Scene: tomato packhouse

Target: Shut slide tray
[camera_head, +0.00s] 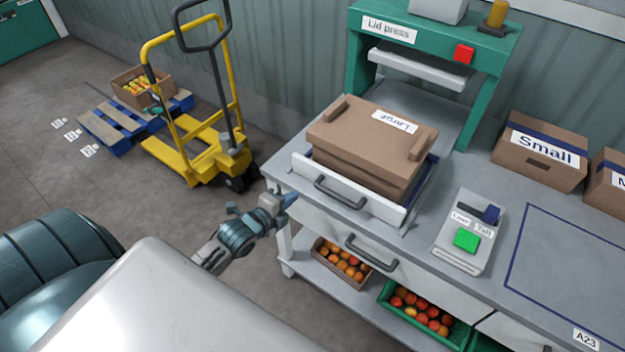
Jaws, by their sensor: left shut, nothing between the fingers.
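The slide tray (375,204) has a white front panel with a grey bar handle (340,194). It lies on the bench top in front of the green lid press (435,35), drawn out toward the bench's front edge. A closed cardboard box marked "Large" (365,148) sits in it, hiding most of the tray floor. My left gripper (290,199) is shut and empty. It is at the bench's left front corner, left of the handle in the picture and apart from it. My right gripper is not in view.
A control box with a green button (466,240) stands right of the tray. A drawer handle (371,252) sticks out below. Fruit crates (341,263) fill the lower shelf. A yellow pallet truck (193,150) stands on the floor at left. Cardboard boxes (538,160) stand at right.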

